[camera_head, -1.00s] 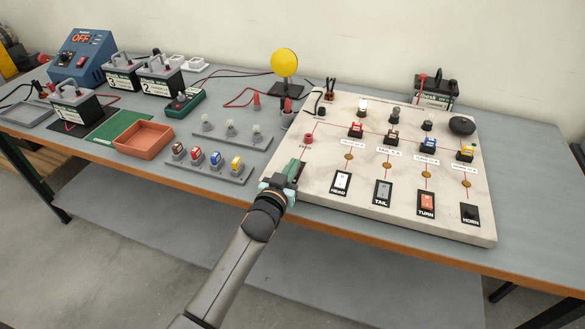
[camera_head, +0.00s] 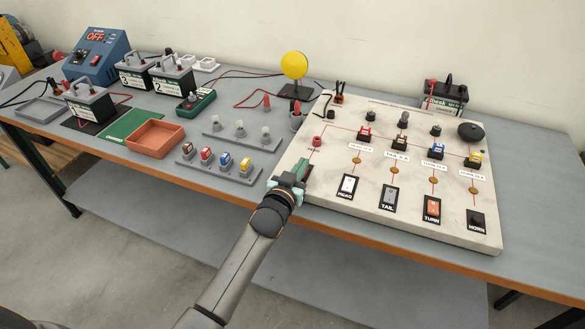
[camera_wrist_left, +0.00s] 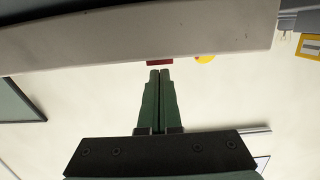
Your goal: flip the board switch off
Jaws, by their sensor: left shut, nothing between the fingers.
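A red terminal (camera_head: 317,141) sits near the board's left edge. My left gripper (camera_head: 302,168) is shut and empty at the board's left edge, left of the HEAD switch. Whether it touches the board cannot be told. Its closed green fingers (camera_wrist_left: 159,85) show in the left wrist view. My right gripper is not in view.
Left of the board are a grey fuse rack (camera_head: 222,172), an orange tray (camera_head: 183,140) and several batteries. A yellow disc on a stand (camera_head: 294,66) and a black battery (camera_head: 444,98) stand behind. The table is clear right of the board.

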